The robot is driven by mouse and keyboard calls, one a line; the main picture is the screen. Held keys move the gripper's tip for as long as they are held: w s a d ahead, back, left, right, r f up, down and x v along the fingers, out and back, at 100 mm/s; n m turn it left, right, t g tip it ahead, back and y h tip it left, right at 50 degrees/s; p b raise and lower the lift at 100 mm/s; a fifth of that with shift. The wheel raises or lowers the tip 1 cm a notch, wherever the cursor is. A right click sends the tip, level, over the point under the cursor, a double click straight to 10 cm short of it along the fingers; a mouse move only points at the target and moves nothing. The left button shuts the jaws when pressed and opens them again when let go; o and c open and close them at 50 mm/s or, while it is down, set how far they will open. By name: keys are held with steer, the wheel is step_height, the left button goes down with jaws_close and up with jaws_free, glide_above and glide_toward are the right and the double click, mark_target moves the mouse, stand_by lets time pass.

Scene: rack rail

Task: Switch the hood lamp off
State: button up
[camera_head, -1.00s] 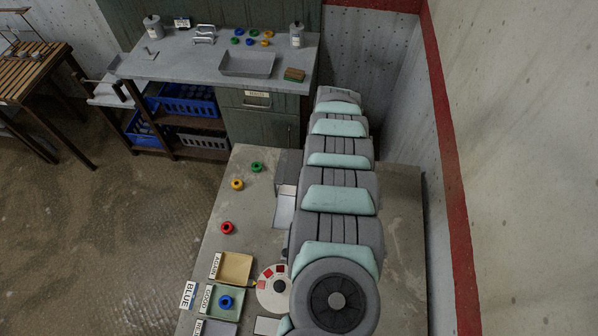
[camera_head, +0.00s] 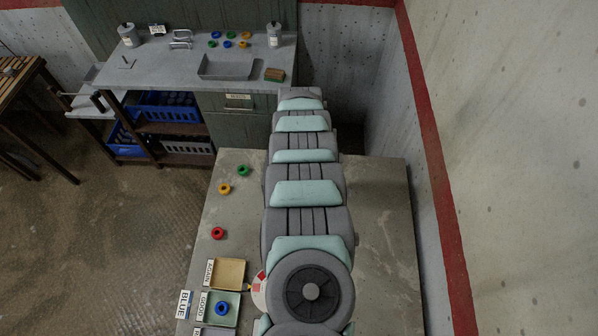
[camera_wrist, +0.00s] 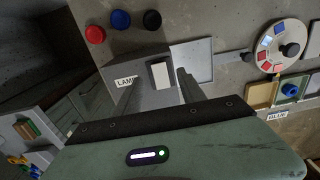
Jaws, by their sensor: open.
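In the wrist view a grey box (camera_wrist: 146,88) carries a "LAMP" label (camera_wrist: 126,82) on its side. A pale rectangular piece, like a switch rocker (camera_wrist: 160,74), sits on the box. Its on or off position cannot be told. My gripper (camera_wrist: 158,88) is open, with one finger on each side of the rocker in the picture. Whether a finger touches the box is not clear. In the head view my arm hides the gripper and the box. I cannot make out the lamp itself.
Several coloured rings, including a red ring (camera_head: 218,233), lie on the concrete table (camera_head: 385,250). A yellow tray (camera_head: 229,273) and a green tray (camera_head: 233,309) stand near a round dial (camera_wrist: 283,45). A grey counter (camera_head: 165,75) stands behind. A wall (camera_head: 500,150) is on the right.

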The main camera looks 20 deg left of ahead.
step_height(320, 180, down, 3)
steer(key=shift+r, duration=0.1)
steer(key=shift+f, duration=0.8)
steer(key=shift+c, duration=0.4)
jaws_close()
